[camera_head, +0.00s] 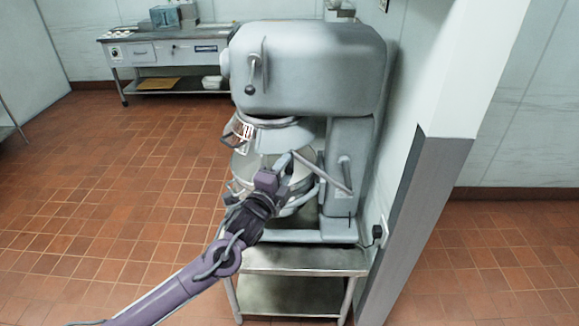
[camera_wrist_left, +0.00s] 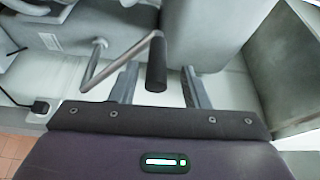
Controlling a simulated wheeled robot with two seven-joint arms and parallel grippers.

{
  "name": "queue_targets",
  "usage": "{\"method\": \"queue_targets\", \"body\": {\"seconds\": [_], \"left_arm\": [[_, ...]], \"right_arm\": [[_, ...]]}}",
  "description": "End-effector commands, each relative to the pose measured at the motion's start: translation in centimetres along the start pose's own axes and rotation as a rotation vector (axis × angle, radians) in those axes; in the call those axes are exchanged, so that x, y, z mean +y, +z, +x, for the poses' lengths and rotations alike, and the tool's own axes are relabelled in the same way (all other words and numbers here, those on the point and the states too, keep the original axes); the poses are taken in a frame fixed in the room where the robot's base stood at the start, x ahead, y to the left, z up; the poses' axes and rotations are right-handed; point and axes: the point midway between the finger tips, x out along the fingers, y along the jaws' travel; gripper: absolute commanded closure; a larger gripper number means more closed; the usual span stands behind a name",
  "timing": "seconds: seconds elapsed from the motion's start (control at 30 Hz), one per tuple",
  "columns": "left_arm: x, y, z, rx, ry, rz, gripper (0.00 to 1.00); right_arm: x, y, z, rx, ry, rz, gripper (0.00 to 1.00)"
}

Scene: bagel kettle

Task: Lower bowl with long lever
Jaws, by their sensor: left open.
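A large grey stand mixer (camera_head: 310,70) stands on a metal table. Its metal bowl (camera_head: 243,168) hangs below the head, partly hidden by my left arm. A long bent lever (camera_head: 322,174) comes out of the mixer's column and ends in a black grip. My left gripper (camera_head: 284,172) is at the lever's grip end, in front of the bowl. In the left wrist view the black grip (camera_wrist_left: 156,62) lies between the two open fingers (camera_wrist_left: 158,86), with gaps showing on both sides. My right gripper is not in view.
The metal table (camera_head: 295,262) carries the mixer, with a wall and pillar (camera_head: 430,200) close on the right. A plug (camera_head: 377,232) sits on that wall. A steel counter (camera_head: 170,50) stands at the back left. The tiled floor at left is clear.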

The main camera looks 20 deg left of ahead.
Motion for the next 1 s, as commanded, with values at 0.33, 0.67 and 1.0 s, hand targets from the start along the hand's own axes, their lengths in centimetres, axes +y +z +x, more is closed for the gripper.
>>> {"method": "queue_targets", "body": {"seconds": [0.33,0.67,1.0], "left_arm": [[-0.1,-0.1,-3.5,0.001,-0.001,0.0,0.58],[-0.1,-0.1,-3.5,0.001,-0.002,0.0,0.58],[4.4,-2.0,-7.1,-0.085,0.228,-0.306,0.58]], "right_arm": [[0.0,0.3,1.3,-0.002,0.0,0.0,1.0],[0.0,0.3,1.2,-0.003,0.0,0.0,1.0],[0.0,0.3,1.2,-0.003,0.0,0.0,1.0]]}}
